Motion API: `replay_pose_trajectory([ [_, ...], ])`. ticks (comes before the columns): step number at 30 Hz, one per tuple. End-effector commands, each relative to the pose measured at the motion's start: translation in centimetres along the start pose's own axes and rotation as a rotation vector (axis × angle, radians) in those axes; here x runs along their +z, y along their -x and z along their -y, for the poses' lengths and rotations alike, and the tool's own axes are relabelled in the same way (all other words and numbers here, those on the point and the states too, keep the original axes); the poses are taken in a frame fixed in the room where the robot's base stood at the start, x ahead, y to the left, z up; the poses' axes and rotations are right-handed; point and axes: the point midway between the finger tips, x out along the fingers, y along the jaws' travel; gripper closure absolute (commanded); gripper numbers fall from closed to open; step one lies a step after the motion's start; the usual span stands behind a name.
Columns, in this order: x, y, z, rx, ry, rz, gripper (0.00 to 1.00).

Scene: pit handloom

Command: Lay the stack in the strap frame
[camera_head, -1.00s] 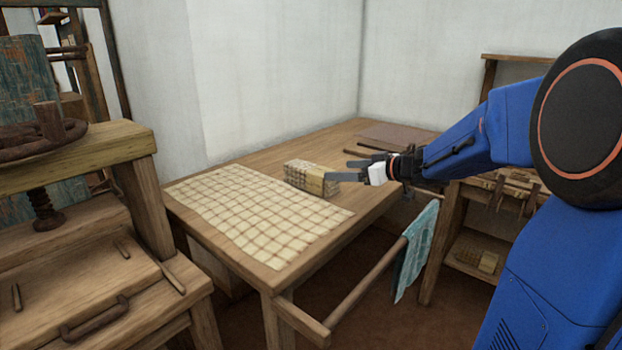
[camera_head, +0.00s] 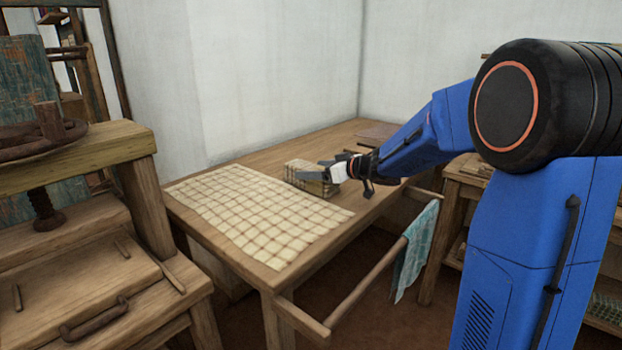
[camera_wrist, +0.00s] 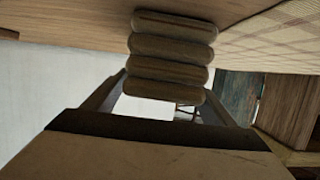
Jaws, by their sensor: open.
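The stack (camera_head: 299,166) is a pale, banded block on the wooden table, beside the checked cloth. In the wrist view the stack (camera_wrist: 171,50) shows its end as several rounded, folded layers, with the table at the top of the picture. My gripper (camera_head: 318,170) is open at the near right end of the stack, one finger on each side. In the wrist view the fingers reach along both sides of the layers; I cannot tell whether they touch. My gripper hides part of the stack. I cannot pick out the strap frame in these views.
The checked cloth (camera_head: 255,210) lies flat on the table (camera_head: 184,214). A rail (camera_head: 366,284) with a teal cloth (camera_head: 414,250) runs along the table's front. A wooden press (camera_head: 90,215) stands at the left. White walls close the back. A shelf unit is partly behind my arm.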

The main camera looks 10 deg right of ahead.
Motion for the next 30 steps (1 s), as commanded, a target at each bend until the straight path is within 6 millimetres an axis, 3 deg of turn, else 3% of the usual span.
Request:
replay_pose_trajectory([
  [3,0.1,-1.5,0.1,-0.002,-0.002,0.001,0.22],
  [11,0.1,-1.8,0.0,0.000,-0.001,0.000,0.22],
  [17,0.1,-1.8,0.0,0.000,-0.001,0.000,0.70],
  [20,0.0,-1.7,0.0,0.000,-0.001,0.000,0.74],
  [26,-0.2,-1.7,0.0,0.000,0.000,0.000,0.74],
  [30,-1.5,-1.3,0.0,0.000,0.002,-0.002,0.74],
])
